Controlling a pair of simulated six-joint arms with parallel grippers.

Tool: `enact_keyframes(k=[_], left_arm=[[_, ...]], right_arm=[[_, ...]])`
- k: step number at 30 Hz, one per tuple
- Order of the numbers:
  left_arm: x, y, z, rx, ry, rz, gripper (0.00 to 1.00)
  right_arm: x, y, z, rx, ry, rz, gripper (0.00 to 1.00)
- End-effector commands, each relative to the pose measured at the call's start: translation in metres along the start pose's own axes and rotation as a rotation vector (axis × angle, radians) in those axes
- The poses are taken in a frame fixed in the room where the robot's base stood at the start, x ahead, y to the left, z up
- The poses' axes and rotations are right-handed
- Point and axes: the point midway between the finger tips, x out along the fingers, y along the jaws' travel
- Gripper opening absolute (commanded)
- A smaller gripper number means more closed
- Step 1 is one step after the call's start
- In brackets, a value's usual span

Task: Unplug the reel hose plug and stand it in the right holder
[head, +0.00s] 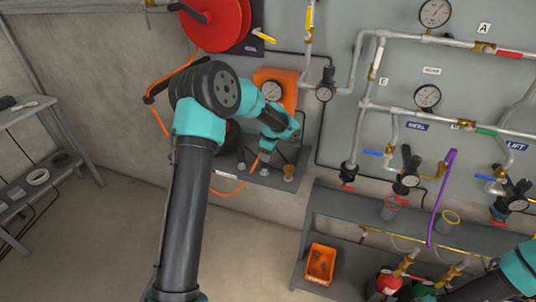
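The orange reel hose (228,193) hangs in a loop from the red reel (218,22) at the top and rises to a small bracket shelf under an orange unit with a gauge (272,90). Its orange end (255,164) shows at this shelf; the plug itself is mostly hidden. My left gripper (264,152) points down right by this end; its fingers are too small and covered to tell whether they are open or hold it. Two cup-like holders stand on the grey bench: one with a red rim (390,208), one with a yellow rim (448,222). My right gripper is out of view.
Brass fittings (289,172) stand on the bracket shelf. Pipes, gauges (428,97) and valves (410,170) crowd the wall panel. An orange bin (320,263) sits low on the bench. A rack (38,172) stands left.

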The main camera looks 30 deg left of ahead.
Motion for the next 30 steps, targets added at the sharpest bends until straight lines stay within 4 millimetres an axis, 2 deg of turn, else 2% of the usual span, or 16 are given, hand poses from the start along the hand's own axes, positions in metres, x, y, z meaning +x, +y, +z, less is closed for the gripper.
enact_keyframes(k=[1,13,20,30], left_arm=[[0.035,-0.018,0.007,0.005,-0.011,-0.067,0.56],[0.031,-0.018,0.007,0.005,-0.009,-0.066,0.58],[0.008,-0.015,0.006,0.004,-0.006,-0.055,0.58],[-0.048,-0.007,0.004,0.003,-0.001,-0.017,0.58]], right_arm=[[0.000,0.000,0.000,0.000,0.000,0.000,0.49],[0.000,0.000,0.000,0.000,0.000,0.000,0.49],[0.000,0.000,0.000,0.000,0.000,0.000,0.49],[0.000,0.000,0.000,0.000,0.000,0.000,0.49]])
